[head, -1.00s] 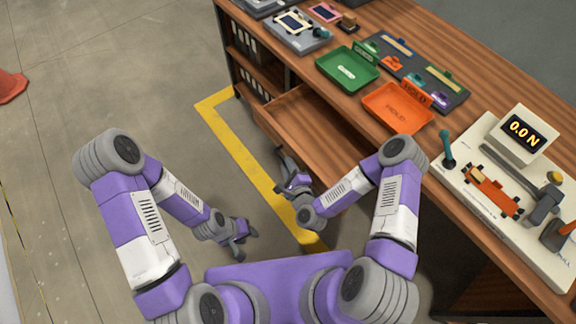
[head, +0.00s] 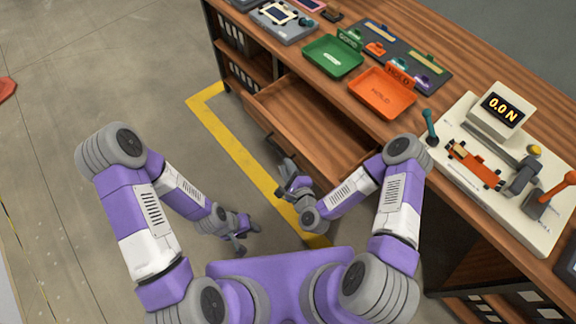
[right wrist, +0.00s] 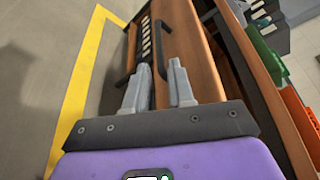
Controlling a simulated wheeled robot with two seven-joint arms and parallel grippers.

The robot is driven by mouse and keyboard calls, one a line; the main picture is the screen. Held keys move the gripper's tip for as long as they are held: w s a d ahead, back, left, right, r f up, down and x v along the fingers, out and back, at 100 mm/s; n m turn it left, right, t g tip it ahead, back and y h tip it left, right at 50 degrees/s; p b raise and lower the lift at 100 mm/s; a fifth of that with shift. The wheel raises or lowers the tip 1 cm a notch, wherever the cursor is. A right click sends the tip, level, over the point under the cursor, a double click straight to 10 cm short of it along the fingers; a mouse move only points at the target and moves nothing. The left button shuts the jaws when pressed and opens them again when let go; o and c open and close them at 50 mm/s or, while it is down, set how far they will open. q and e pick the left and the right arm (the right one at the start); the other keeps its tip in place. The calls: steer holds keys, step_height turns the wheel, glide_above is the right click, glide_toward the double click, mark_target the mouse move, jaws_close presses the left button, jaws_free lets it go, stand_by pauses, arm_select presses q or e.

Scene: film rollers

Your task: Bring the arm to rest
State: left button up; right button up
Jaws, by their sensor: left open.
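My left gripper (head: 248,229) is open and empty over the grey floor, left of the workbench. My right gripper (head: 284,176) is near the front of a pulled-out wooden drawer (head: 272,102), just below its dark handle (head: 270,146). In the right wrist view its two grey fingers (right wrist: 158,82) stand apart with nothing held between them. The handle (right wrist: 161,42) shows just beyond the fingertips there; I cannot tell how close it is. Both arms are bent, with the forearms in front of my body.
Yellow tape (head: 240,155) marks the floor beside the bench. An orange cone (head: 6,88) is at the far left. The left floor is clear.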

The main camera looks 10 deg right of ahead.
steer(key=shift+w, duration=0.1)
stand_by(0.3)
steer(key=s+d+f+n+g+p, duration=0.1)
steer(key=s+d+n+g+p, duration=0.1)
steer(key=s+n+g, duration=0.5)
steer(key=s+d+f+n+g+p, duration=0.1)
steer(key=s+d+n+g+p, duration=0.1)
steer(key=s+n+g+p, duration=0.2)
steer(key=s+n+g, duration=0.3)
steer(key=s+n, duration=0.2)
steer(key=n, duration=0.2)
steer(key=shift+s+d+n, duration=0.15)
steer(key=shift+s+n, duration=0.2)
steer(key=shift+n, duration=0.05)
stand_by(0.4)
